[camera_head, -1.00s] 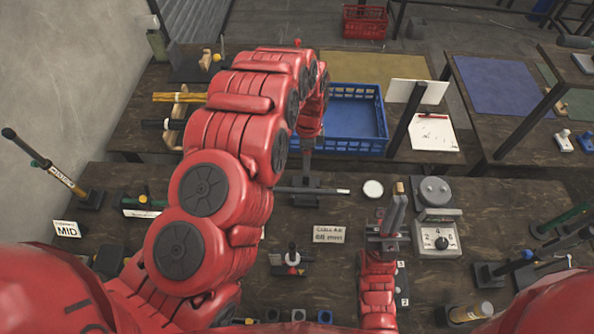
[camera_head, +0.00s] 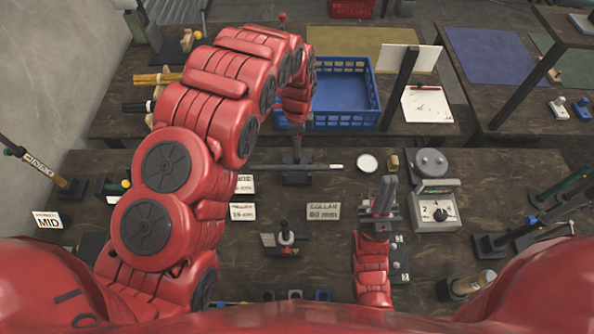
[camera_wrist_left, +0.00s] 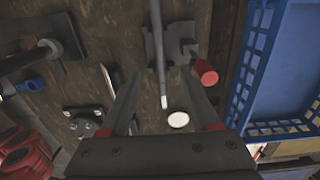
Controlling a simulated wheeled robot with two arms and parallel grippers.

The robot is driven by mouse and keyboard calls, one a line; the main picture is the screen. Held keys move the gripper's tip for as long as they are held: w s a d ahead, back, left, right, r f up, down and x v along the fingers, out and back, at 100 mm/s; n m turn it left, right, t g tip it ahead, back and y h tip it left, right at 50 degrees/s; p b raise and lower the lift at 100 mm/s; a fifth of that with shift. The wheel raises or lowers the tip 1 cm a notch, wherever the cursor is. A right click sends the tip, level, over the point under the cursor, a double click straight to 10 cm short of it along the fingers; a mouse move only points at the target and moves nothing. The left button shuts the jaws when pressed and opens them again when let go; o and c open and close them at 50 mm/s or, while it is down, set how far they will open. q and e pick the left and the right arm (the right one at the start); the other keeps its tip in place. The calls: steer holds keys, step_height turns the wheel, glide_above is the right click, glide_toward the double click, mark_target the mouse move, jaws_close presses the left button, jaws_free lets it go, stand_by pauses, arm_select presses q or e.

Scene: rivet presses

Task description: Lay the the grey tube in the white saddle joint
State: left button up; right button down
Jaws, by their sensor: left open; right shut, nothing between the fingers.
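The grey tube (camera_head: 325,167) lies roughly level across a dark stand (camera_head: 297,178), its pale end pointing right. In the left wrist view, the tube (camera_wrist_left: 157,45) runs between my left fingers, and its pale tip shows. My left gripper (camera_head: 297,152) is above the stand; it is open in the wrist view (camera_wrist_left: 163,105), and I see no grip on the tube. My right gripper (camera_head: 386,183) is shut and empty, left of the dial box.
A dial box (camera_head: 435,212), a white disc (camera_head: 368,163) and a collar sign (camera_head: 323,211) stand around the tube. A blue crate (camera_head: 345,118) is behind it. A small post fixture (camera_head: 286,238) stands between the tube and the near edge.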

mark_target(297, 167)
arm_select(q)
steer(key=shift+s+f+b, duration=0.1)
steer(key=shift+f+b, duration=1.7)
steer(key=shift+f, duration=0.25)
steer(key=shift+a+f, duration=0.1)
steer(key=shift+f, duration=0.05)
steer(key=shift+f+b, duration=0.3)
steer(key=shift+f, duration=0.65)
steer(key=shift+f+p, duration=0.35)
steer(key=shift+p, duration=0.15)
step_height(297, 167, down, 4)
steer(key=shift+s+r+p, duration=0.1)
steer(key=shift+r+p, duration=0.1)
steer(key=shift+p, duration=0.95)
steer(key=shift+f, duration=0.5)
